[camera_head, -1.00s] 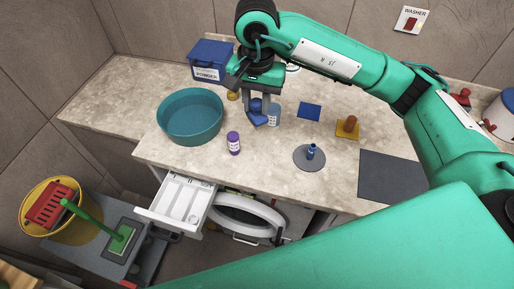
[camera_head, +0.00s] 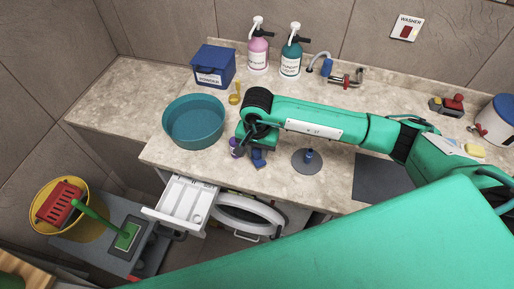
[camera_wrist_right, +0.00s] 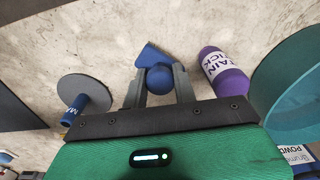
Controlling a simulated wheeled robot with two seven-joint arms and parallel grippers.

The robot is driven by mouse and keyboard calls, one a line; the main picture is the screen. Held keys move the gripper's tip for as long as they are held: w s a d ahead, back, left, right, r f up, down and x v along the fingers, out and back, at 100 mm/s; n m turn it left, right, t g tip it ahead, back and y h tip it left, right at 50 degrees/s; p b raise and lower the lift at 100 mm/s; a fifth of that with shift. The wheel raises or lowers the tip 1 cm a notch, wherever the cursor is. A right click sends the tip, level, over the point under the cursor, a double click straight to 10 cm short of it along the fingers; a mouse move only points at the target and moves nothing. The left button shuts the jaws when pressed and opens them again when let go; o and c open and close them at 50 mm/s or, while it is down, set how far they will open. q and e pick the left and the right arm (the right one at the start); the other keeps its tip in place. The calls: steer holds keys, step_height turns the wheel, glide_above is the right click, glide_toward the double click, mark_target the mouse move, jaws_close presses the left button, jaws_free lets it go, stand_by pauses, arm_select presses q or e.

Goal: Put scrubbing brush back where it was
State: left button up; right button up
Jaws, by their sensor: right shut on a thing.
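A blue block with a round knob, which I take for the scrubbing brush (camera_head: 258,163), is in my right gripper (camera_head: 257,152) near the counter's front edge. In the right wrist view the two fingers (camera_wrist_right: 161,88) close on either side of the round blue knob (camera_wrist_right: 159,79). A flat blue part (camera_wrist_right: 150,57) of it shows beyond the knob. I cannot tell whether it touches the counter. The purple stain stick (camera_head: 236,147) stands just left of it, apart; it also shows in the wrist view (camera_wrist_right: 224,74). My left gripper is not in view.
A teal basin (camera_head: 194,122) stands left. An open drawer (camera_head: 180,203) juts below the counter edge. A powder box (camera_head: 213,66) and pump bottles (camera_head: 257,48) stand behind.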

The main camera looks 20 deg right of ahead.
mark_target(257, 150)
steer(key=shift+f+b, duration=0.2)
steer(key=shift+b, duration=0.1)
steer(key=o, duration=1)
steer(key=shift+r, duration=0.1)
steer(key=shift+c, duration=0.2)
steer(key=shift+r, duration=0.1)
steer(key=shift+r, duration=0.15)
step_height(257, 150, up, 12)
steer(key=b, duration=0.4)
steer(key=shift+f, duration=0.2)
